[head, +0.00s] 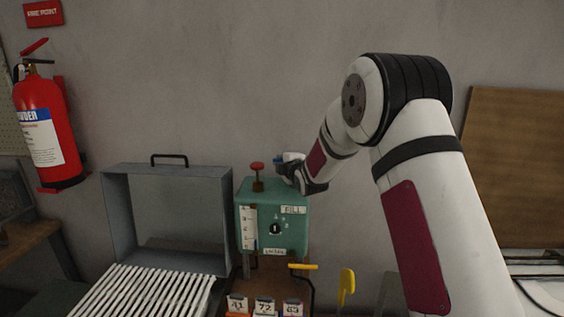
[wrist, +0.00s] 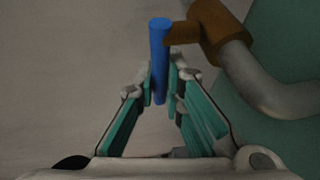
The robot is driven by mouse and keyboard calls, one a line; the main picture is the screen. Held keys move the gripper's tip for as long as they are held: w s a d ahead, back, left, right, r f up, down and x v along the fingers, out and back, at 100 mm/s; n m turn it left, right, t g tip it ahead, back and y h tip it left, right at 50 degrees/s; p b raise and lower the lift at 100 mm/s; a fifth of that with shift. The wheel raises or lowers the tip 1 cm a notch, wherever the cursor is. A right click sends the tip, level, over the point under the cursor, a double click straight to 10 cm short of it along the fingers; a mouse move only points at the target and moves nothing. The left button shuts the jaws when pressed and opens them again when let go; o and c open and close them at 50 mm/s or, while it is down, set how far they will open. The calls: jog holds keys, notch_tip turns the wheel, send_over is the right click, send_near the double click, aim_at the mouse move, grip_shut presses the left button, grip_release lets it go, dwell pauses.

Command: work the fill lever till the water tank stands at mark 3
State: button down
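The green water tank unit (head: 272,190) stands against the wall, with a FILL label on its front. A white scale (head: 249,228) with small marks runs down its left side; the level is too small to read. The fill lever's blue handle (wrist: 159,50) joins a brown fitting (wrist: 205,32) and a grey bar (wrist: 262,82) in the wrist view. My gripper (wrist: 162,78) has its fingers closed on either side of the blue handle. In the head view my gripper (head: 300,178) is at the unit's top right, hiding most of the lever.
A red knob (head: 257,166) stands on the unit's top left. A grey open box (head: 112,215) and a white slatted rack (head: 145,295) are to the left. Yellow handles (head: 303,267) and numbered tags (head: 265,306) are below. A fire extinguisher (head: 48,125) hangs at far left.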

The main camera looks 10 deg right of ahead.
jog(key=shift+s+n+y, duration=0.1)
jog(key=shift+n+y, duration=0.2)
jog(key=shift+y, duration=0.1)
jog(key=shift+s+n+g+y+b, duration=0.3)
jog(key=shift+n+y, duration=0.4)
jog(key=shift+y, duration=0.25)
jog(key=shift+s+n+g+y+b, duration=0.15)
jog(key=shift+s+n+g+y, duration=0.15)
jog(key=shift+n+y, duration=0.55)
jog(key=shift+s+n+g+y+b, duration=0.35)
jog(key=shift+n+g+y, duration=0.4)
jog(key=shift+y, duration=0.35)
jog(key=shift+s+n+g+y+b, duration=0.3)
jog(key=shift+n+g+y, duration=0.25)
jog(key=shift+n+y, duration=0.4)
jog(key=shift+s+y, duration=0.1)
jog(key=shift+y, duration=0.15)
jog(key=c, duration=1.7)
grip_release()
jog(key=shift+o, duration=0.2)
jog(key=shift+f, duration=0.1)
